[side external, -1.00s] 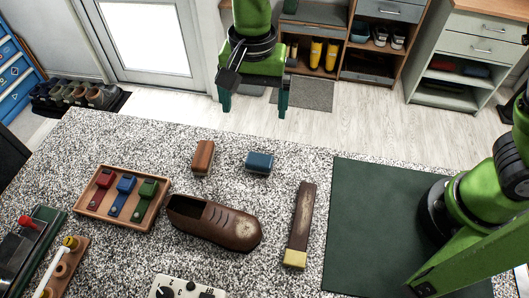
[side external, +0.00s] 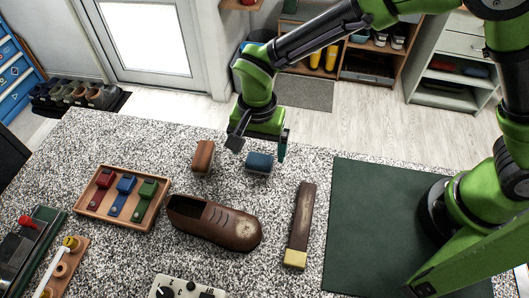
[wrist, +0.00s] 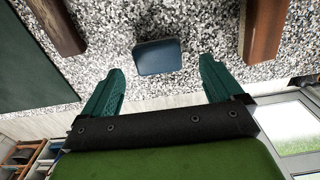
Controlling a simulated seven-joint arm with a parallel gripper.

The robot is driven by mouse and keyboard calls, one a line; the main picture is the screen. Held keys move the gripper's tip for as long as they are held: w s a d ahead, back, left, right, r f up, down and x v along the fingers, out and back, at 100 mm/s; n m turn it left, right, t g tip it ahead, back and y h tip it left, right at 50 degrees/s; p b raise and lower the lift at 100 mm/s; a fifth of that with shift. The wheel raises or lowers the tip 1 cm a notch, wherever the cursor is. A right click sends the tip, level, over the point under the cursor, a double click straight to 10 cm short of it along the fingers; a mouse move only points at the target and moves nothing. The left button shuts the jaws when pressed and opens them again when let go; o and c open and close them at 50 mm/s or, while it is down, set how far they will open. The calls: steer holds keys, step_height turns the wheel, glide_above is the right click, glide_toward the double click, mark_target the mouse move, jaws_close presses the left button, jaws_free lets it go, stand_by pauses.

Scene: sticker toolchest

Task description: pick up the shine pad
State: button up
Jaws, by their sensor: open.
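A small blue pad (side external: 259,162), which looks like the shine pad, lies on the speckled tabletop near its far edge. In the wrist view the blue pad (wrist: 158,56) is centred ahead, between the lines of the two fingers. My gripper (side external: 261,149) hangs above and just behind the pad, with its green fingers spread wide. In the wrist view my gripper (wrist: 160,68) is open and empty, and the pad sits beyond its fingertips. The fingers appear clear of the pad.
A brown brush-like block (side external: 203,156) lies left of the pad. A long dark strip with a yellow end (side external: 300,225) lies to the right. A brown shoe (side external: 215,222) and wooden tray (side external: 122,197) are nearer. The green mat (side external: 380,220) is empty beside my base.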

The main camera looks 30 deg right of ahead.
mark_target(260, 158)
step_height(260, 158, down, 4)
steer(key=shift+d+r, duration=0.1)
steer(key=shift+d, duration=0.05)
steer(key=c, duration=1)
steer(key=shift+c, duration=0.2)
steer(key=shift+r, duration=0.1)
steer(key=shift+r, duration=0.55)
step_height(260, 158, up, 2)
steer(key=shift+r, duration=0.25)
steer(key=s+d, duration=0.3)
steer(key=s, duration=0.1)
steer(key=s+d, duration=0.3)
steer(key=s, duration=0.1)
steer(key=s+d+r, duration=0.1)
steer(key=s+d, duration=0.3)
steer(key=shift+s+r, duration=0.1)
steer(key=shift+s, duration=0.3)
